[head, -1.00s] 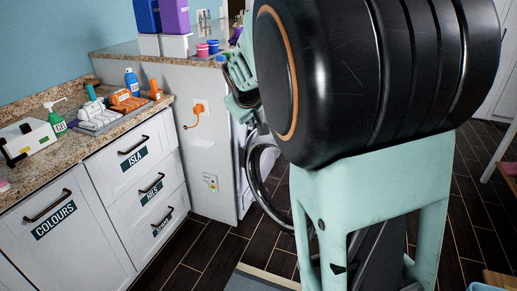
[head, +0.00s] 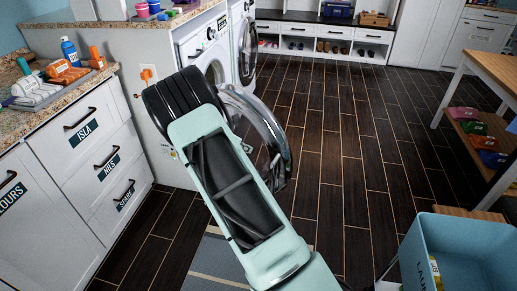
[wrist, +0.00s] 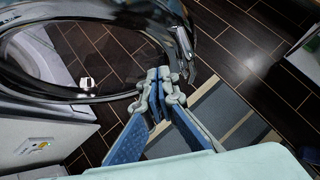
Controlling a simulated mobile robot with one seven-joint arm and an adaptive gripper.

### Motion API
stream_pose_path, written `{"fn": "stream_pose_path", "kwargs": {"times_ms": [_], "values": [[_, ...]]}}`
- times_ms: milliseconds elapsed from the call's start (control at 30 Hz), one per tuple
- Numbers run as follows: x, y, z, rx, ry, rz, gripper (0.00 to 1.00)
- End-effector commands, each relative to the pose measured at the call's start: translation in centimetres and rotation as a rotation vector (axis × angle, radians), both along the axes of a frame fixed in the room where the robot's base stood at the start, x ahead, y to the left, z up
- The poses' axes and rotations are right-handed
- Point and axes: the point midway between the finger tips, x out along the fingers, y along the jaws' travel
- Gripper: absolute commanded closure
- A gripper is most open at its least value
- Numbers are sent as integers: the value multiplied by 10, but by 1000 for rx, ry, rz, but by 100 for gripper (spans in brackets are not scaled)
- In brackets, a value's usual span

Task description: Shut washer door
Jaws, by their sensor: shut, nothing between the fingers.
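The near washer (head: 190,48) is a white front-loader beside the counter. Its round door (head: 277,150), a dark glass ring with a chrome rim, stands open, swung out over the floor. In the wrist view the open door (wrist: 130,47) fills the upper left, with the rim running to the right. My gripper (wrist: 160,76) is shut and empty, its tips at the lower edge of the door ring; I cannot tell whether they touch it. My arm hides the gripper in the head view.
A second front-loader (head: 243,45) stands behind the washer. A drawer unit (head: 95,150) is at left. A striped mat (head: 215,262) lies on the floor. A blue bin (head: 455,240) and a wooden table (head: 490,70) are at right. The dark floor between is clear.

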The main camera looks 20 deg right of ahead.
Motion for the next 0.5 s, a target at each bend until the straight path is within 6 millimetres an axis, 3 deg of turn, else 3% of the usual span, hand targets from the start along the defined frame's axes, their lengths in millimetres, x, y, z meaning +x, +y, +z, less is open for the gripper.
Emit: {"fn": "stream_pose_path", "kwargs": {"times_ms": [400, 500], "values": [[25, -53, -60, 2, -3, -6, 100], [33, -67, -66, 3, -7, -8, 100]]}}
